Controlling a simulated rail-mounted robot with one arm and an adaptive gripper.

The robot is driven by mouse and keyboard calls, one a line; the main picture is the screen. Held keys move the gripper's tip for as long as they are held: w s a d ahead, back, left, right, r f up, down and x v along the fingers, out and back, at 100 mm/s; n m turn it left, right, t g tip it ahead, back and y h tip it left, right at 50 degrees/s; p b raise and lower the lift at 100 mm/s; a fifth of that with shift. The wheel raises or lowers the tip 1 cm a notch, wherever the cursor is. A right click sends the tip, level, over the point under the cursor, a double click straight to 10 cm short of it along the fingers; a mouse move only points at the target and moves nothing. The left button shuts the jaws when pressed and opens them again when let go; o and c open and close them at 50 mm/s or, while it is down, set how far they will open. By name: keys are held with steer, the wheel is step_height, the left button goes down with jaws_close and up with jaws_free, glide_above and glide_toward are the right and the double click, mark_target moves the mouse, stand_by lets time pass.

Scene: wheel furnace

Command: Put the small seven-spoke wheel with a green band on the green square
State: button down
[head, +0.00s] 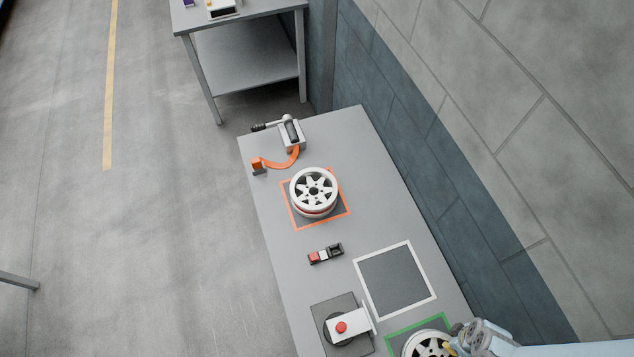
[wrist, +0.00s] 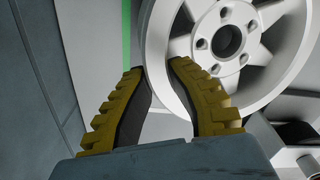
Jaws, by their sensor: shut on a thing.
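A silver-white spoked wheel (head: 425,347) is at the bottom edge of the head view, over the green-outlined square (head: 416,326); the picture's edge cuts it off. In the wrist view the wheel (wrist: 225,75) shows its spokes, hub and bolt holes, and a green line (wrist: 127,45) of the square runs beside it. My gripper (head: 451,344) is at the wheel's right side. In the wrist view the yellow-backed fingers of my gripper (wrist: 158,68) are shut on the wheel's rim. Its coloured band is hidden, and I cannot tell whether it touches the square.
Another white wheel (head: 314,190) with a red band stands on the orange-outlined square (head: 290,213). The white-outlined square (head: 395,282) is empty. A red-button device (head: 342,327), a small switch box (head: 325,254) and an orange-armed device (head: 285,150) are on the bench. A wall borders the right.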

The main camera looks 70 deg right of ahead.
steer(key=shift+f, duration=1.5)
stand_by(1.3)
steer(key=c, duration=1.1)
jaws_free()
steer(key=shift+o, duration=0.2)
steer(key=shift+r, duration=0.15)
